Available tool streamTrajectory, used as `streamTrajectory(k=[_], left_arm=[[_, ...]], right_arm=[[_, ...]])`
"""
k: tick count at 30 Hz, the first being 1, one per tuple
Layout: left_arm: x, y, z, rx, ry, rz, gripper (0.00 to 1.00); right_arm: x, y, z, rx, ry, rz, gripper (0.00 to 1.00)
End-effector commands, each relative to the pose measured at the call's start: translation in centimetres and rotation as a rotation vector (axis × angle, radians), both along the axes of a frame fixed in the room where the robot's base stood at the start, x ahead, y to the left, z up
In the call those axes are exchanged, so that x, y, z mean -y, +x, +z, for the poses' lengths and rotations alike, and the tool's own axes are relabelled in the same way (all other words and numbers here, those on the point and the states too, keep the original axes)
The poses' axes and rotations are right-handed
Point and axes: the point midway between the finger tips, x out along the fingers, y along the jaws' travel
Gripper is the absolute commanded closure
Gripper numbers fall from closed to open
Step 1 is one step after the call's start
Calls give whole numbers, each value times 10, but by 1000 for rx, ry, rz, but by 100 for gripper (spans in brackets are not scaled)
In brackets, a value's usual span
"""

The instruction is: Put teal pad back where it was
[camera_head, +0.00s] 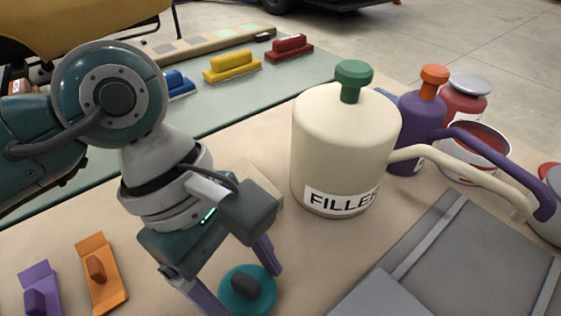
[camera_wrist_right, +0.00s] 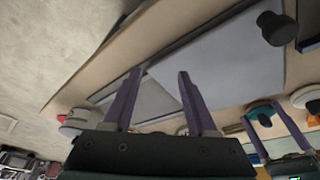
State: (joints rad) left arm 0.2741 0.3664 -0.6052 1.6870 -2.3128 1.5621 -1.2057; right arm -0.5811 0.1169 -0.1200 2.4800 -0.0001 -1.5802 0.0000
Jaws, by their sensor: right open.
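The teal pad (camera_head: 262,302) is a round disc with a dark knob. It lies on the beige worktop at the bottom centre of the head view, and it also shows at the right of the right wrist view (camera_wrist_right: 259,112). My left gripper (camera_head: 244,292) is above it with its purple fingers spread wide on either side of the knob; I see no finger touching the knob. My right gripper (camera_wrist_right: 160,74) is out of the head view. In its wrist view it is open and empty, in front of a grey panel (camera_wrist_right: 215,75).
A cream FILLER can (camera_head: 345,150) stands close right of my left arm, with a purple can (camera_head: 408,135) behind it. Orange (camera_head: 112,285) and purple (camera_head: 48,279) pads lie at lower left. Yellow (camera_head: 232,67) and red (camera_head: 289,49) blocks sit on the green strip.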

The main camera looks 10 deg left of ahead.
Motion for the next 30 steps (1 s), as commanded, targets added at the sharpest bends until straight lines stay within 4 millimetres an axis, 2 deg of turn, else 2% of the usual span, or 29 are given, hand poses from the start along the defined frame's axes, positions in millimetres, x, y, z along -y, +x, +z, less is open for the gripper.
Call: streamTrajectory(k=[9, 10, 15, 23, 26, 30], left_arm=[[0, 0, -4, 1, 1, -1, 68], [0, 0, -2, 0, 1, 0, 20], [0, 0, -2, 0, 0, 0, 1], [0, 0, 0, 0, 0, 1, 0], [-2, 2, 6, 3, 0, 1, 0], [-12, 5, 30, 6, 2, 0, 0]], right_arm=[[0, 1, -5, 1, 0, 0, 42], [0, 0, -3, 1, 0, 0, 42], [0, 1, -3, 1, 0, 0, 42], [0, 1, -1, 1, -1, 1, 42], [1, 1, 2, 2, -2, 2, 42], [2, 1, 6, 2, -6, 4, 42]])
